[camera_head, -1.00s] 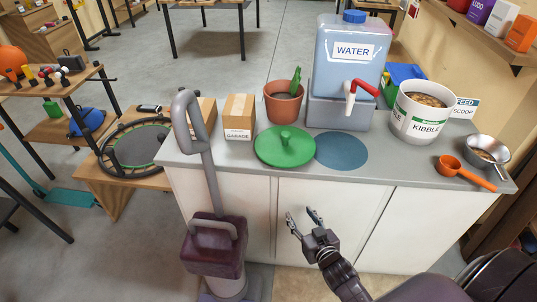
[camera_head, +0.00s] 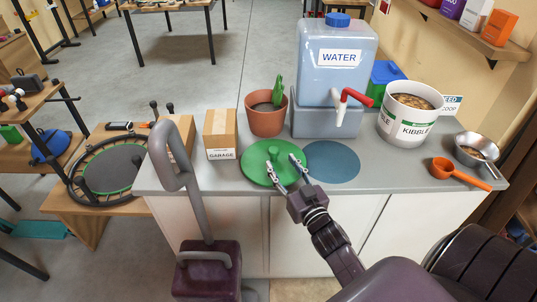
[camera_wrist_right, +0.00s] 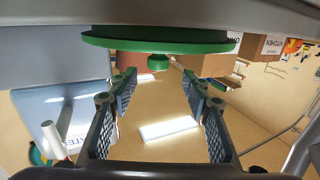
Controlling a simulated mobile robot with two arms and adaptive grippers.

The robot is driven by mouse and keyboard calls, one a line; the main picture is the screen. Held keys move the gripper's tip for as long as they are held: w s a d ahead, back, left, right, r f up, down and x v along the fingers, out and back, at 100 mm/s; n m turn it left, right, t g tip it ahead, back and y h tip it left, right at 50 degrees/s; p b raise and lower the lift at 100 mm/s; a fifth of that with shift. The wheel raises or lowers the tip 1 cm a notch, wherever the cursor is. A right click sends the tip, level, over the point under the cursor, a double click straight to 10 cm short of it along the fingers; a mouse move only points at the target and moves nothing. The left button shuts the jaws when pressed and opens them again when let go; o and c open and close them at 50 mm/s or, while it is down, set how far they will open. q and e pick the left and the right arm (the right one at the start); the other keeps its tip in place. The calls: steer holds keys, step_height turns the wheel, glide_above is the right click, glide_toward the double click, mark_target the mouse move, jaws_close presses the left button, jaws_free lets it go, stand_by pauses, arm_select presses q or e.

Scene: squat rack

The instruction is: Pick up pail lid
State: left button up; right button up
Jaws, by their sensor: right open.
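The pail lid (camera_head: 256,163) is a round green disc with a knob in its middle, lying flat on the grey counter. My right gripper (camera_head: 283,172) is open and empty at the lid's front right, its fingertips overlapping the lid in the head view. In the right wrist view the picture is upside down; the lid (camera_wrist_right: 158,41) and its knob show ahead, between the two spread fingers (camera_wrist_right: 158,90). I see no contact with the knob. The white kibble pail (camera_head: 405,118) stands open at the right back of the counter. My left gripper is not in view.
A blue round mat (camera_head: 332,163) lies right of the lid. Behind are a terracotta pot (camera_head: 266,118) and the water jug (camera_head: 337,65) with its red tap. A garage box (camera_head: 221,134) stands left. An orange scoop (camera_head: 460,173) and metal bowl (camera_head: 474,148) lie right.

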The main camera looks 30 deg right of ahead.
mark_target(276, 153)
steer(key=shift+w, duration=0.45)
steer(key=shift+w+d+r, duration=0.1)
steer(key=shift+w, duration=0.2)
steer(key=shift+w+d+r+p, duration=0.1)
steer(key=shift+w+d+p, duration=0.05)
steer(key=shift+w, duration=0.35)
steer(key=shift+w+d+r+p, duration=0.1)
steer(key=shift+w+p, duration=0.05)
steer(key=shift+w, duration=0.3)
steer(key=w, duration=0.3)
steer(key=shift+w+d+f, duration=0.15)
steer(key=shift+d+f, duration=0.1)
steer(key=shift+d, duration=0.1)
steer(key=shift+w, duration=0.25)
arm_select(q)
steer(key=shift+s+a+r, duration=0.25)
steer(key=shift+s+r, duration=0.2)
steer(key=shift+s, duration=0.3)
arm_select(e)
jaws_close()
